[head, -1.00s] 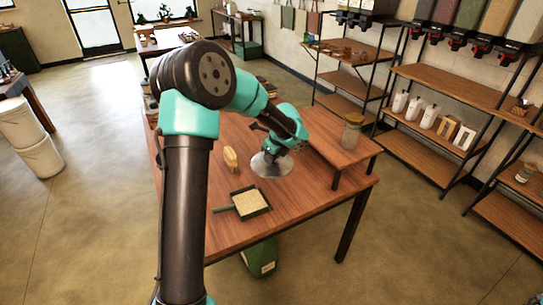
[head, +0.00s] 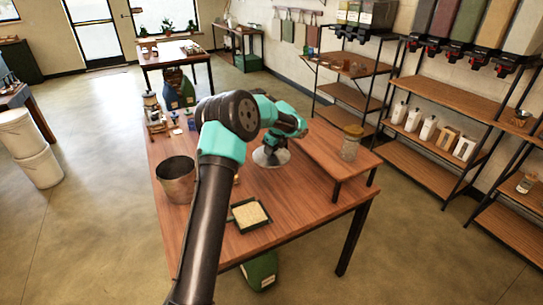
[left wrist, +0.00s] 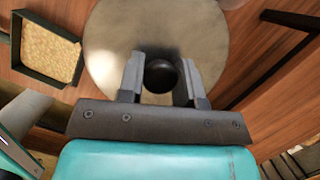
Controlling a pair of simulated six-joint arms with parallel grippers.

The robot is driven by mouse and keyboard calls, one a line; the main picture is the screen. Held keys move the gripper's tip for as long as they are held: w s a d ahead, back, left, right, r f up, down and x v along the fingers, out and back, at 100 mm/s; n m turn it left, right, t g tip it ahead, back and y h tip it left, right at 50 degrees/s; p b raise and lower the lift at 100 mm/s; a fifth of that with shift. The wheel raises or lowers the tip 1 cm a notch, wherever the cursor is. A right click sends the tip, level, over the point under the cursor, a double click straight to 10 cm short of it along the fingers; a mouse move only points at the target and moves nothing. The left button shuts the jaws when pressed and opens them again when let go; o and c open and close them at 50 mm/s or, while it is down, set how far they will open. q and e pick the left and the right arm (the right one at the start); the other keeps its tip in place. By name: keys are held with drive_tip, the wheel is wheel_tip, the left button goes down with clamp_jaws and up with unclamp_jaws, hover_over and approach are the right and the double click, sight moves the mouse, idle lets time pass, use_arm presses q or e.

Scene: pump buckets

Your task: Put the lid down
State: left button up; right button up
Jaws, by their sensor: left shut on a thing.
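The lid is a round grey metal disc with a black knob. It shows in the head view (head: 264,160) over the wooden table, left of the raised shelf, and in the left wrist view (left wrist: 118,35). My left gripper (head: 272,142) is above it. In the left wrist view its two fingers (left wrist: 162,80) are on either side of the black knob (left wrist: 161,75), shut on it. I cannot tell whether the lid touches the table or hangs just above it.
A metal bucket (head: 175,183) stands at the table's left edge. A dark tray of grain (head: 250,214) lies near the front, left of bare table. A glass jar (head: 350,146) stands on the raised wooden shelf (head: 318,150). Small items crowd the table's back left.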

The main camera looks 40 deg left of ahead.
sight(272, 157)
use_arm(q)
drive_tip(key=shift+w+a, duration=0.15)
drive_tip(key=shift+w, duration=0.05)
drive_tip(key=shift+f, duration=1.8)
drive_tip(key=shift+f, duration=0.6)
drive_tip(key=o, duration=0.9)
drive_tip(key=shift+o, duration=0.2)
